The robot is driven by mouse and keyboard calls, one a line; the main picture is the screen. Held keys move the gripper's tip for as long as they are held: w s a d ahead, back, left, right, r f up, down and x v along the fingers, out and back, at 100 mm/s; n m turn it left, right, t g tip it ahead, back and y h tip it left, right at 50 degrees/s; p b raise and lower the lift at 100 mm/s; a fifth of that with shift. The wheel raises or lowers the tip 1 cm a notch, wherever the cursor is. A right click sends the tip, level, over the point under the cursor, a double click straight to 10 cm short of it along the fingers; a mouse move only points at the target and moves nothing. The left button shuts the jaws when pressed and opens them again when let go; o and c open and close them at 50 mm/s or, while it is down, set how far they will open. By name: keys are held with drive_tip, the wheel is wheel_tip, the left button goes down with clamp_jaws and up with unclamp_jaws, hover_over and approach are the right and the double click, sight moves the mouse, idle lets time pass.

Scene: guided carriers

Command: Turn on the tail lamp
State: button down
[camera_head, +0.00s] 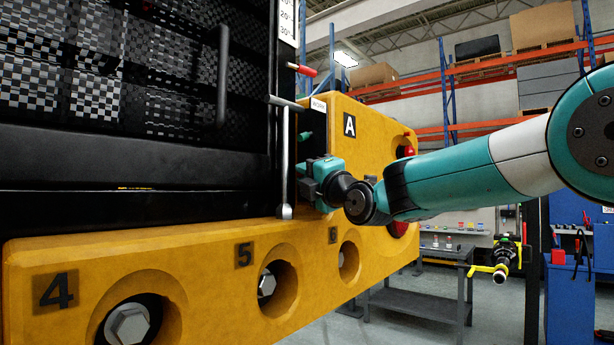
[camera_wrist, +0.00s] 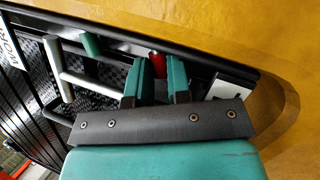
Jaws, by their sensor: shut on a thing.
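My gripper (camera_head: 306,172) is at the narrow black strip between the dark carrier face and the yellow panel marked A. In the wrist view its two teal fingers (camera_wrist: 158,82) are shut on a small red switch lever (camera_wrist: 157,62); the head view hides this lever behind the gripper. A green lever (camera_wrist: 90,44) stands apart on the same strip, and it also shows just above the gripper in the head view (camera_head: 305,136). Red lamps (camera_head: 407,151) sit on the yellow panel's right edge, partly behind my arm. I cannot tell which is the tail lamp or whether any is lit.
A grey T-shaped handle (camera_head: 286,165) hangs close left of my gripper; its bars (camera_wrist: 82,80) show in the wrist view. A red-tipped rod (camera_head: 302,70) sticks out higher up. The yellow bumper (camera_head: 200,262) with recessed bolts runs below. A workbench (camera_head: 420,290) stands behind at right.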

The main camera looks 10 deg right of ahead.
drive_tip(key=shift+r+m+g+h+p, duration=0.1)
drive_tip(key=shift+r+m+g+h, duration=0.35)
drive_tip(key=shift+m, duration=1.2)
drive_tip(key=shift+r+m+g+h+p, duration=0.15)
drive_tip(key=shift+r+m+h, duration=0.5)
drive_tip(key=shift+m, duration=1.05)
drive_tip(key=shift+r+m+g+h+p, duration=0.1)
drive_tip(key=shift+r+m+g+h, duration=0.45)
drive_tip(key=shift+m, duration=1.1)
drive_tip(key=shift+f, duration=0.1)
drive_tip(key=c, duration=1.4)
unclamp_jaws()
drive_tip(key=shift+o, duration=0.2)
drive_tip(key=b+v, duration=0.9)
drive_tip(key=v, duration=0.8)
drive_tip(key=shift+s+a+f, duration=0.15)
drive_tip(key=shift+s, duration=0.15)
